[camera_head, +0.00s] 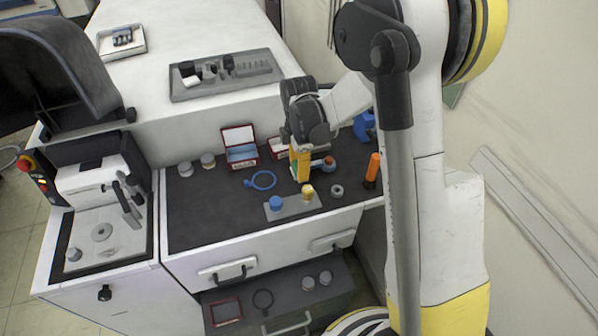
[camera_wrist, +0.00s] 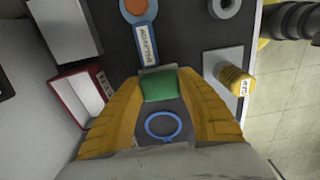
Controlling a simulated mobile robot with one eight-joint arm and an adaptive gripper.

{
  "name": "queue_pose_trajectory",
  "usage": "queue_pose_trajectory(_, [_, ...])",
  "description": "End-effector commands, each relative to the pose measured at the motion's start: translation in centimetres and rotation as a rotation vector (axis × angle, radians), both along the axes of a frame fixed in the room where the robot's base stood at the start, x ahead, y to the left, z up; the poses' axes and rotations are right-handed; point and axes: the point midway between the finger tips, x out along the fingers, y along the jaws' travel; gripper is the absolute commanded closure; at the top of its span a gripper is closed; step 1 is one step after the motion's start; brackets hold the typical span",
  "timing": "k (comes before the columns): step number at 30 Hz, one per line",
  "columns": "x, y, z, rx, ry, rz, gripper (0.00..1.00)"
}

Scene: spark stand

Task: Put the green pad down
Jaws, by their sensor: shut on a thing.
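The green pad (camera_wrist: 158,85) is a small green block between the two yellow fingers of my gripper (camera_wrist: 160,80) in the wrist view. My gripper is shut on it. In the head view my gripper (camera_head: 301,166) points down over the dark bench top (camera_head: 205,222), behind the grey plate (camera_head: 291,207). Only a sliver of green shows at its left side there. The pad appears held above the bench; the exact gap cannot be told.
The plate carries a blue knob (camera_head: 276,203) and a yellow cylinder (camera_head: 308,193). A blue ring (camera_head: 262,181), an open red box (camera_head: 240,148), a grey ring (camera_head: 337,190) and an orange cylinder (camera_head: 373,167) stand around. The bench's front left is clear. A lower drawer is open.

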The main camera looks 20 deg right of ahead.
Motion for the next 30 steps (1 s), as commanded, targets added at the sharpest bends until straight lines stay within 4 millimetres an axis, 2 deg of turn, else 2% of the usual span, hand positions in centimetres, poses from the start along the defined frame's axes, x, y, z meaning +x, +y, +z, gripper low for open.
queue_pose_trajectory(2, [0.0, 0.0, -1.2, 0.000, 0.000, 0.000, 0.90])
queue_pose_trajectory(13, [0.0, 0.0, -1.6, 0.000, 0.000, 0.000, 0.90])
queue_pose_trajectory(14, [0.0, 0.0, -1.5, 0.000, 0.000, 0.000, 0.51])
queue_pose_trajectory(15, [0.0, 0.0, -1.5, 0.000, 0.000, 0.000, 0.39])
queue_pose_trajectory(25, [0.0, 0.0, -1.3, 0.000, 0.000, 0.000, 0.37])
queue_pose_trajectory(30, [-0.1, 0.0, 0.6, 0.000, 0.000, 0.000, 0.37])
